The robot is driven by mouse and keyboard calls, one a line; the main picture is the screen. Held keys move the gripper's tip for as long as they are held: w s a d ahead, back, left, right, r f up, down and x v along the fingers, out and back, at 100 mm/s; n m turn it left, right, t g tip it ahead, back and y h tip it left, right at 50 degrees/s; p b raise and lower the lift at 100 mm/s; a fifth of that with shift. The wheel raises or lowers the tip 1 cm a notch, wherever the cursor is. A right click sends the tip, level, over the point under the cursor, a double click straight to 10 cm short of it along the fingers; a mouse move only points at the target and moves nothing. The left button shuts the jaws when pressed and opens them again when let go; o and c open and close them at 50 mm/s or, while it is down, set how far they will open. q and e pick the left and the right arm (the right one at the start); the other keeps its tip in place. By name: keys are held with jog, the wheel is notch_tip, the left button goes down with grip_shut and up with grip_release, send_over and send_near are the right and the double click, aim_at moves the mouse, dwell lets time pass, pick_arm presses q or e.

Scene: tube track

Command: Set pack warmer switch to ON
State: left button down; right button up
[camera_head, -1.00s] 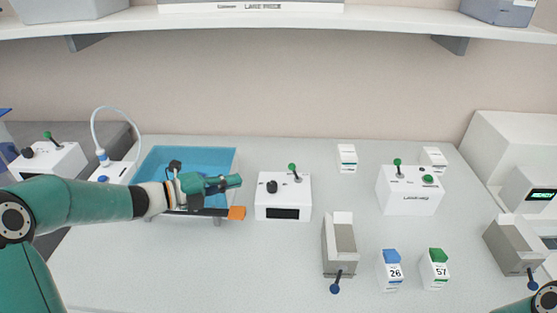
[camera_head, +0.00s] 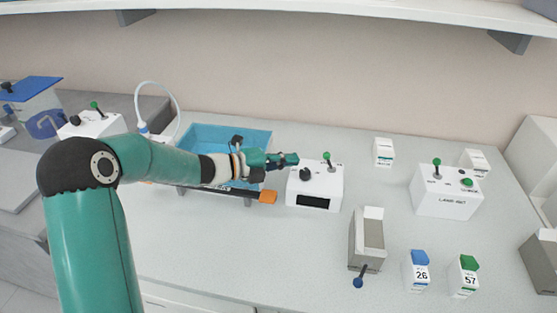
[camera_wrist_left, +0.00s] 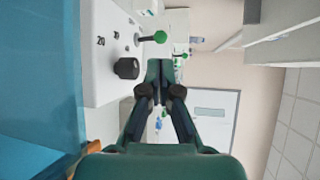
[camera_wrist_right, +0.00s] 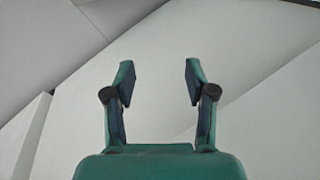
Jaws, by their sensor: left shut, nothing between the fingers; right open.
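A white box (camera_head: 315,189) with a black knob (camera_head: 305,173), a dark front panel and a green-tipped lever (camera_head: 327,158) stands right of the blue bath; no name is legible on it, so I cannot confirm it is the pack warmer. In the left wrist view its knob (camera_wrist_left: 126,68) and green-tipped lever switch (camera_wrist_left: 157,37) show close by. My left gripper (camera_head: 296,160) is shut and empty, at the box's upper left beside the knob and lever, apparently touching neither. My right gripper (camera_wrist_right: 158,78) is open and empty, in its wrist view only.
The blue bath (camera_head: 256,138) with an orange-ended bar (camera_head: 268,196) lies under my left forearm. Another lever box (camera_head: 445,198) stands right, another (camera_head: 88,125) far left. A grey holder (camera_head: 367,238) and blue- and green-capped packs stand in front. Bench at front centre is clear.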

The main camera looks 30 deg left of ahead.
aim_at(324, 157)
pick_arm(q)
jog(key=p+x, duration=0.1)
jog(key=x, duration=0.6)
jog(key=shift+w+d+f, duration=0.1)
jog(key=shift+w+d, duration=0.15)
jog(key=shift+d, duration=0.15)
